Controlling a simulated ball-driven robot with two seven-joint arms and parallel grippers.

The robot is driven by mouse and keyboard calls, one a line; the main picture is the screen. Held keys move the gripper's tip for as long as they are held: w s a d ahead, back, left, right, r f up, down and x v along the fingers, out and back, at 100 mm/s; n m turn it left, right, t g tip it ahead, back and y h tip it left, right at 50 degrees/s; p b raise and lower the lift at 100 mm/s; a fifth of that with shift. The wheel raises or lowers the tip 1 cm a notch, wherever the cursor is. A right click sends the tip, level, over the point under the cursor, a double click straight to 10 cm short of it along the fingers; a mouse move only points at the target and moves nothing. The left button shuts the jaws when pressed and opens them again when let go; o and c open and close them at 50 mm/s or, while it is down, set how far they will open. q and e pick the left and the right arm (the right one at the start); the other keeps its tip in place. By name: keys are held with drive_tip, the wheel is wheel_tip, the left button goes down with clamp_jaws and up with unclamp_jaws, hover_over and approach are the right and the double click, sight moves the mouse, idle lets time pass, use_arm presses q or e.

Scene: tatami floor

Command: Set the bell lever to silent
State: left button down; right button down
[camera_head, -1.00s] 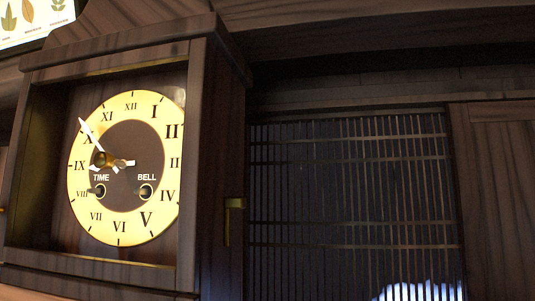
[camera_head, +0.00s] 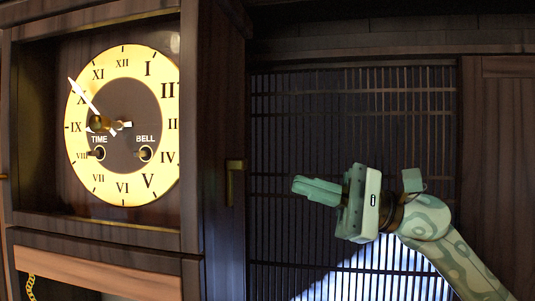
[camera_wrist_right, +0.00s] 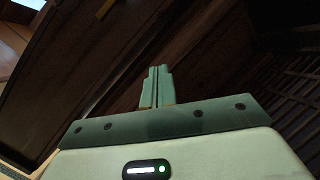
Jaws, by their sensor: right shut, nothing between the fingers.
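A dark wooden clock (camera_head: 213,120) stands at the left of the head view, with a yellow dial marked TIME and BELL. A small brass lever (camera_head: 236,166) sits on the clock's right side wall, its short arm at the top and its stem pointing down. A brass piece, probably this lever (camera_wrist_right: 105,9), shows at the top of the wrist view. My right gripper (camera_head: 298,187) is shut and empty, to the right of and slightly below the lever, apart from it, with its fingers pointing left. The wrist view shows the closed fingers (camera_wrist_right: 158,70). My left gripper is out of view.
A dark slatted lattice screen (camera_head: 300,130) stands behind my right arm, with a wooden post (camera_head: 500,150) to its right. The space between my right fingertips and the clock's side looks clear. A gold chain (camera_head: 31,288) hangs in the clock's lower case.

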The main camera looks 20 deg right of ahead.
drive_tip(key=s+d+r+n+g+h, duration=0.1)
drive_tip(key=s+d+r+n+h, duration=0.2)
drive_tip(key=s+r+n, duration=0.1)
drive_tip(key=shift+s+r+n+g, duration=0.35)
drive_tip(key=shift+s+n, duration=0.2)
drive_tip(key=shift+n, duration=0.65)
drive_tip(key=shift+a, duration=0.1)
drive_tip(key=a+p, duration=0.6)
drive_tip(key=a, duration=0.5)
drive_tip(key=shift+s+a, duration=0.3)
drive_tip(key=shift+s, duration=0.15)
drive_tip(key=shift+f, duration=0.1)
